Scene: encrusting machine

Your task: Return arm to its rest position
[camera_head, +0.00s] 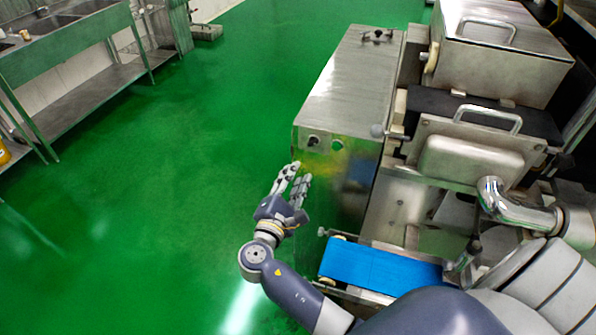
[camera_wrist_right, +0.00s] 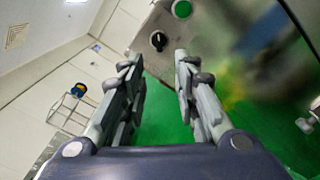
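My right gripper (camera_head: 296,176) is in front of the control face of the encrusting machine (camera_head: 352,85), and my right arm (camera_head: 290,290) reaches up to it from the bottom of the head view. In the right wrist view the two fingers (camera_wrist_right: 157,62) stand apart with nothing between them, so it is open and empty. A black knob (camera_wrist_right: 158,41) and a green button (camera_wrist_right: 182,9) on the machine face show just beyond the fingertips; I cannot tell a touch. My left gripper is not in view.
A blue conveyor belt (camera_head: 375,268) lies right of my forearm. The machine's metal covers (camera_head: 470,160) and a shiny pipe (camera_head: 515,208) fill the right side. A steel sink table (camera_head: 65,45) stands at the upper left. The green floor (camera_head: 180,170) between is mostly clear.

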